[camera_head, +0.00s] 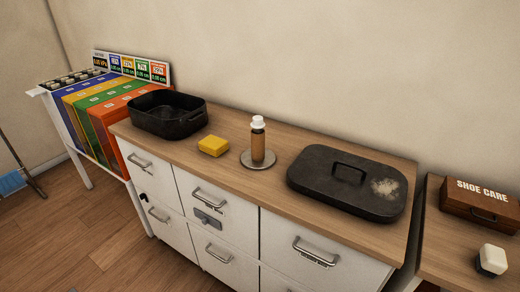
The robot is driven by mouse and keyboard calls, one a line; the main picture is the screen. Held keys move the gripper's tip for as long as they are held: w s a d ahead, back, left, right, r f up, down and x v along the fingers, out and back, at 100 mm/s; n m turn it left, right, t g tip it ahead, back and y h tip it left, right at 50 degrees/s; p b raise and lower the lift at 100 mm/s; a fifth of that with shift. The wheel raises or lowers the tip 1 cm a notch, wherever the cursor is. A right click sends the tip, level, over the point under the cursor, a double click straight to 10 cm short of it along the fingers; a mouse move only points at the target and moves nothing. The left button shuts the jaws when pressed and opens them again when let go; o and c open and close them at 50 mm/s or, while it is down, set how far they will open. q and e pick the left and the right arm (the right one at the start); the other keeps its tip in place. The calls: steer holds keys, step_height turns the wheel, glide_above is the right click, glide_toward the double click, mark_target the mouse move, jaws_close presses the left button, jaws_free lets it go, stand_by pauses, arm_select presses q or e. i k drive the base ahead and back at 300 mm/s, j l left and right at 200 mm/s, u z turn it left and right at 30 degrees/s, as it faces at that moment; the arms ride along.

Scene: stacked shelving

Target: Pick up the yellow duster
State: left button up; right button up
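The yellow duster (213,146) is a small yellow block lying on the wooden countertop (225,178). It sits between a black roasting pan on its left and a bottle on a round plate on its right. Nothing covers or touches it. Neither of my grippers shows in the head view.
The open black pan (168,114), the white-capped brown bottle (257,139) on a metal disc (258,160) and a black lid with a pale dusty patch (347,183) share the counter. A shoe care box (480,204) and a white-topped block (491,260) stand right. Coloured bins (100,110) stand left.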

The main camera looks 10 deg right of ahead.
mark_target(212, 145)
steer(key=i+j, duration=0.15)
steer(key=j, duration=0.25)
steer(key=i+j+z, duration=0.15)
steer(key=j, duration=0.2)
steer(key=i+j, duration=0.2)
steer(key=j, duration=0.2)
steer(key=i+j+z, duration=0.1)
steer(key=j, duration=0.3)
steer(key=i, duration=0.05)
